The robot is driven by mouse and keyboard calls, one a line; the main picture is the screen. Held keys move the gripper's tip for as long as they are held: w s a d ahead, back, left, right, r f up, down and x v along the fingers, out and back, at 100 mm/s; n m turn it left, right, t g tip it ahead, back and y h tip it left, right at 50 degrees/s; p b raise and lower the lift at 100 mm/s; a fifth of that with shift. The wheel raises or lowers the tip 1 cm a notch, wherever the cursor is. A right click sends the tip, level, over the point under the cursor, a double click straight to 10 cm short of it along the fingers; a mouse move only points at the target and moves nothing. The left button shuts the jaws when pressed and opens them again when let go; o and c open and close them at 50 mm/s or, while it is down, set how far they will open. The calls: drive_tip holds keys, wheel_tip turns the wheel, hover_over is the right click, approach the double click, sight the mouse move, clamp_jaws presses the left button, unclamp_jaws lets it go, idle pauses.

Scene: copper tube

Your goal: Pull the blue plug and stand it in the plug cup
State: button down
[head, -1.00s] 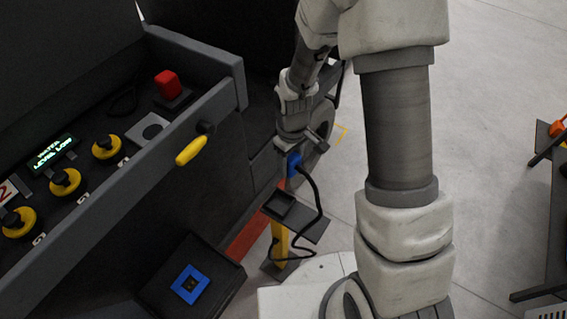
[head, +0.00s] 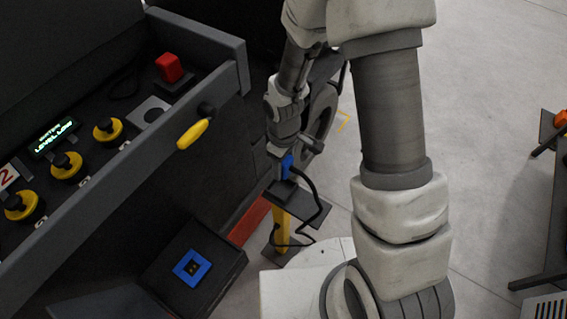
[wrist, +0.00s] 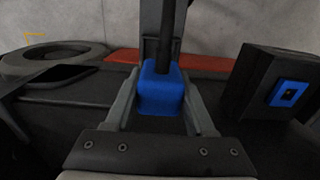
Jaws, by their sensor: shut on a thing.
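The blue plug (head: 287,165) is between the fingers of my gripper (head: 280,158), with its black cable trailing down to the right. In the wrist view the blue plug (wrist: 161,92) sits between both fingers of my shut gripper (wrist: 160,78), and the cable leaves its top. The dark square plug cup (head: 281,192) stands on a dark plate on a yellow post. The plug is directly at the cup's top in the head view. I cannot tell whether its lower end is inside. The blue-framed socket (head: 192,268) on a black box is empty.
A console with yellow knobs (head: 67,166), a red button (head: 168,67) and a yellow-handled lever (head: 193,134) fills the left. A dark wheel (head: 320,112) is behind my gripper. The cable loops beside the yellow post (head: 281,232).

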drive_tip(key=shift+f+b, duration=2.2)
drive_tip(key=shift+f, duration=0.75)
drive_tip(key=shift+f+b, duration=1.55)
drive_tip(key=shift+f, duration=0.15)
drive_tip(key=shift+c, duration=0.8)
unclamp_jaws()
drive_tip(key=shift+o, duration=0.2)
drive_tip(key=shift+o, duration=0.6)
drive_tip(key=shift+r+p, duration=4.3)
drive_tip(key=shift+r, duration=1.25)
